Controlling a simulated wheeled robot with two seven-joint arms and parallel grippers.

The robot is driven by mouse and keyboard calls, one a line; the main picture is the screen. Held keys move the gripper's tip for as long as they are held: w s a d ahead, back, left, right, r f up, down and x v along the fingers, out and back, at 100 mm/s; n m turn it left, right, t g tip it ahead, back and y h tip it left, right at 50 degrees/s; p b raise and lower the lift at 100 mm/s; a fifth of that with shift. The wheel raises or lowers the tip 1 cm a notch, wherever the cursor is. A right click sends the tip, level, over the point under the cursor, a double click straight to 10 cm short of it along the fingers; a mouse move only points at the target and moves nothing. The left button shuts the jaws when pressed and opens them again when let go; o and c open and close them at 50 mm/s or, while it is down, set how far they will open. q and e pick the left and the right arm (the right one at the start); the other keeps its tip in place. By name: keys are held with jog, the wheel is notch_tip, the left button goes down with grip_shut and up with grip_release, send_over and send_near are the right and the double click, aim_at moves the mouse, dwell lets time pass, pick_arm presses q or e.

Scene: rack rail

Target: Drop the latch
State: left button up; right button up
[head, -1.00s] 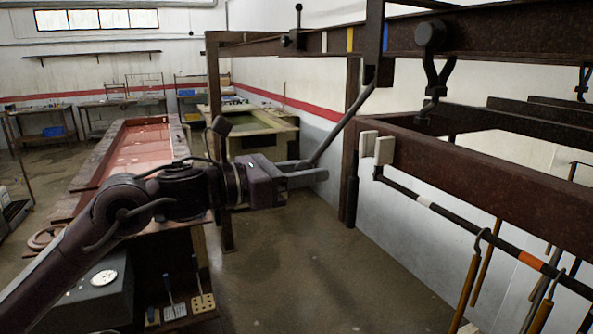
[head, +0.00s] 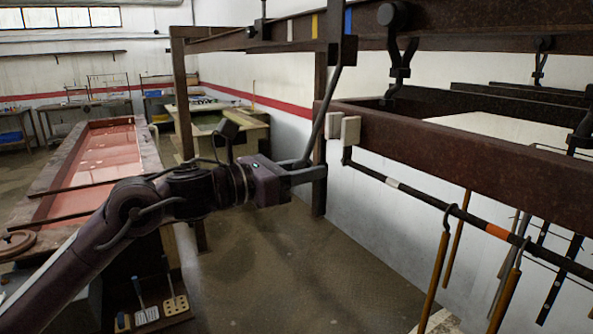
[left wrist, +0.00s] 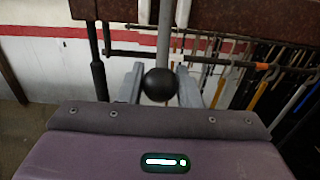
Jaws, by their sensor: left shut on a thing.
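A grey lever (head: 325,108) hangs from a dark bracket (head: 342,50) on the upper rusty rail (head: 435,30) and slopes down to the left; it looks like the latch's handle. My left gripper (head: 308,170) is shut on its lower end, below the rail. In the left wrist view the lever's rod (left wrist: 165,35) runs up from a black ball knob (left wrist: 160,84), which sits between the two grey fingers. The bracket's inner parts are too dark to make out. My right gripper is not in view.
A lower rusty beam (head: 450,160) with pale end blocks (head: 350,131) runs close to the right of the lever. A black bar (head: 420,198) with hanging tools is under it. White, yellow and blue marks (head: 348,20) are on the upper rail. The floor below (head: 290,270) is clear.

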pick_arm(q)
jog(key=f+b+x, duration=0.1)
jog(key=x, duration=0.7)
jog(key=shift+f, duration=0.15)
jog(key=o, duration=0.9)
jog(key=shift+w, duration=0.15)
jog(key=shift+b+v, duration=2)
jog(key=shift+v, duration=1.5)
jog(key=shift+d, duration=0.1)
